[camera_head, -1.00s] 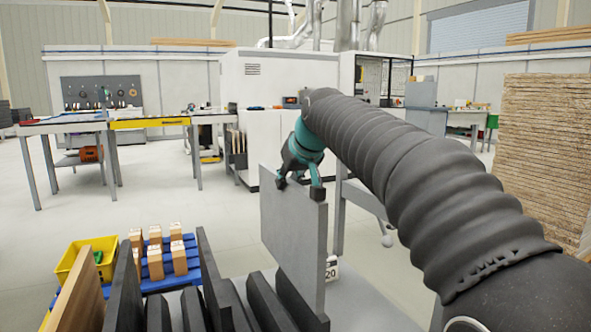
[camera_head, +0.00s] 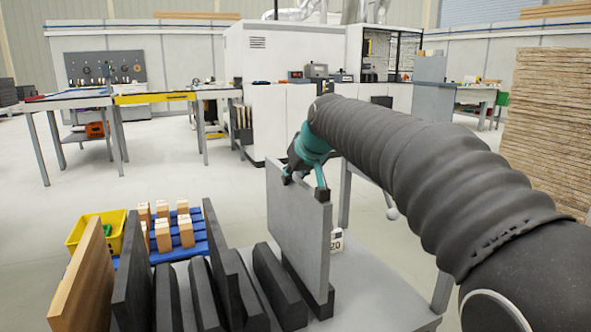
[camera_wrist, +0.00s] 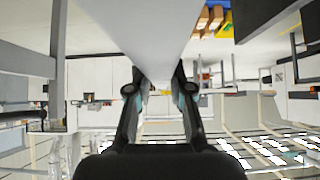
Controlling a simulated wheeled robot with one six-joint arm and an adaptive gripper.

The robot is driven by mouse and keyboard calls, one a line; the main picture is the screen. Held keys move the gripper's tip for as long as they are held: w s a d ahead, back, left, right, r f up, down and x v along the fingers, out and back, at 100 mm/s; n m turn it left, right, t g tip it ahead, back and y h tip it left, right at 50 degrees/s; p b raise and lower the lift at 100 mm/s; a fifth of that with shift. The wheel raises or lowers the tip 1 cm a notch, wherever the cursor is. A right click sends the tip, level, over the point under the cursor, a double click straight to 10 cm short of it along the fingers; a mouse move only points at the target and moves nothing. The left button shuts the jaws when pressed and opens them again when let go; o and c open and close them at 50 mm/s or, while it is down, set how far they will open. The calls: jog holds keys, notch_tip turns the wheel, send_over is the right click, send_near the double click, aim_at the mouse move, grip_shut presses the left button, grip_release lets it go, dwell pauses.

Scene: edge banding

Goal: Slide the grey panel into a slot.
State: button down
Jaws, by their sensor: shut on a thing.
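The grey panel (camera_head: 300,235) stands upright above the right end of a rack with dark dividers. My gripper (camera_head: 305,186) is shut on its top edge. The panel's lower edge is down at the rightmost dark bars (camera_head: 280,285). A bit of dark bar shows past its right lower corner, and I cannot tell whether the edge is inside the slot. In the wrist view, the panel (camera_wrist: 140,25) runs away from between the two fingers of my gripper (camera_wrist: 158,88).
A brown board (camera_head: 82,280) and a tall dark panel (camera_head: 133,265) stand in the rack to the left. A yellow bin (camera_head: 82,234) and wooden blocks (camera_head: 163,236) on a blue pallet (camera_head: 200,249) are behind. A stack of boards (camera_head: 545,130) is at far right.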

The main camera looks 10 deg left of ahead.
aim_at(294, 205)
jog(key=shift+f+b, duration=3.05)
jog(key=shift+f, duration=0.7)
